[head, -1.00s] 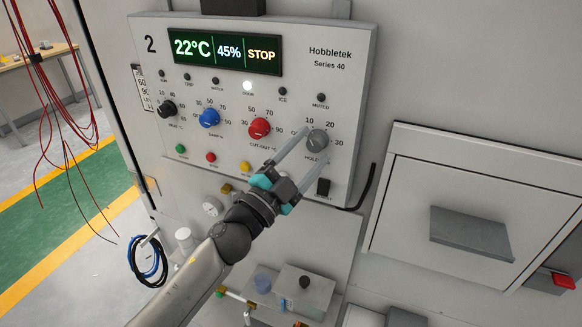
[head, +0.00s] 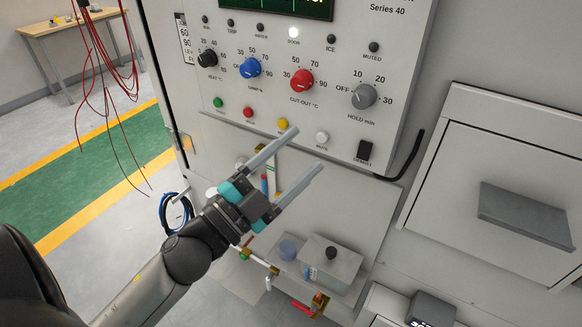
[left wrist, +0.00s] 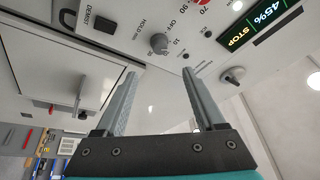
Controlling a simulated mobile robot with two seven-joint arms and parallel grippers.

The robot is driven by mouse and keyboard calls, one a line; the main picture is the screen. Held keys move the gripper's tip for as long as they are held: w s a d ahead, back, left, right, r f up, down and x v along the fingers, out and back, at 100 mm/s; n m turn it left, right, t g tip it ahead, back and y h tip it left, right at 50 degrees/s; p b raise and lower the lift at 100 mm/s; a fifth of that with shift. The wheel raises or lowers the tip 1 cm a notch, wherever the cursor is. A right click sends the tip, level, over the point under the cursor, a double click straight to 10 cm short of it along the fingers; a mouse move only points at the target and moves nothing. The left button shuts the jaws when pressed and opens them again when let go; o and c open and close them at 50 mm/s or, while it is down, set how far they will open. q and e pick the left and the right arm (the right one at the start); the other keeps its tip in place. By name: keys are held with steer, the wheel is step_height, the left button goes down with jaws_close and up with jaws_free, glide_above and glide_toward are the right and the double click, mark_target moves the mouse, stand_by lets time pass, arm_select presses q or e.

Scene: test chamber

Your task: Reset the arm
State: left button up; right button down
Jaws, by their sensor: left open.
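My left gripper (head: 306,154) is open and empty in the head view, its two long grey fingers pointing up and right below the control panel (head: 336,140). The fingertips are apart from the grey HOLD knob (head: 364,96), which sits above and right of them. In the left wrist view the open fingers (left wrist: 158,80) frame the grey HOLD knob (left wrist: 159,43), with nothing between them. My right gripper is not in view.
Red (head: 301,79), blue (head: 250,68) and black (head: 207,58) knobs line the panel above a row of small buttons. A black cable (head: 404,160) hangs at the panel's right. A drawer-like door with a grey handle (head: 524,216) is at the right. A shelf with a metal box (head: 333,262) lies below.

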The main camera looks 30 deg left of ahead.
arm_select(q)
steer(key=shift+s+a+f, duration=0.15)
steer(key=shift+s+a, duration=0.05)
steer(key=shift+s, duration=0.35)
